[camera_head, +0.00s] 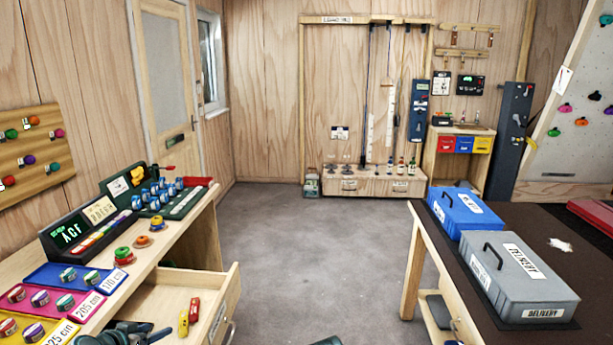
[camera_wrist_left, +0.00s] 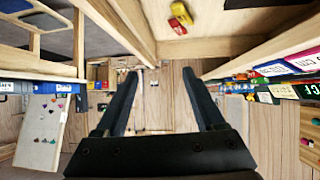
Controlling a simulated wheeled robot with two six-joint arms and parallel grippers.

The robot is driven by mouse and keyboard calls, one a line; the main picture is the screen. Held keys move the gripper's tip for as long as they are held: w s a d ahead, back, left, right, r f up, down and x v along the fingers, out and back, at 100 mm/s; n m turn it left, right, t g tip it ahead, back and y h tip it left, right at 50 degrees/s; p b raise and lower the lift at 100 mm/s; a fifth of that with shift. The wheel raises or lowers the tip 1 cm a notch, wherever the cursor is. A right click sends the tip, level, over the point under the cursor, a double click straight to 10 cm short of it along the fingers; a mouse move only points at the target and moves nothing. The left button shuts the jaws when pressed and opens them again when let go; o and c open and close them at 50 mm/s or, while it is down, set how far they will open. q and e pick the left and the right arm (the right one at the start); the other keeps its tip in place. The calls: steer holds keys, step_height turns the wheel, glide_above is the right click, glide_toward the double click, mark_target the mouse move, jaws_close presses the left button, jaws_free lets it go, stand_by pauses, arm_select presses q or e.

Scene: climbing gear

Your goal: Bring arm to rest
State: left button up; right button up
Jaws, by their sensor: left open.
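The wrist view appears turned over, with the drawer (camera_wrist_left: 200,42) at the top. The rest of the left arm is out of frame.
The open drawer (camera_head: 172,307) holds small red and yellow items (camera_head: 189,316). The workbench (camera_head: 190,222) carries colored trays, spools and a display. A dark-topped table (camera_head: 510,220) with blue (camera_head: 465,212) and grey (camera_head: 517,277) boxes stands right. Grey floor (camera_head: 310,240) between is clear.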

arm_select(q)
steer(key=d+g, duration=0.1)
steer(key=d, duration=0.2)
steer(key=d+f+h+p, duration=0.1)
steer(key=d, duration=0.2)
steer(key=d+m+g, duration=0.1)
steer(key=d, duration=0.2)
steer(key=shift+d+f+g, duration=0.15)
steer(key=shift+d+g, duration=0.05)
steer(key=shift+g, duration=0.1)
steer(key=s+d+g+y+p, duration=0.2)
steer(key=s+d, duration=0.6)
steer(key=d, duration=0.4)
steer(key=s+d+m+g+y+p, duration=0.1)
steer(key=s+d+g+p, duration=0.4)
steer(key=d, duration=0.6)
steer(key=s+g+y, duration=0.1)
steer(key=s+g, duration=0.1)
steer(key=s, duration=0.1)
steer(key=shift+d+f+y, duration=0.15)
steer(key=shift+d+y, duration=0.15)
steer(key=shift+d, duration=0.05)
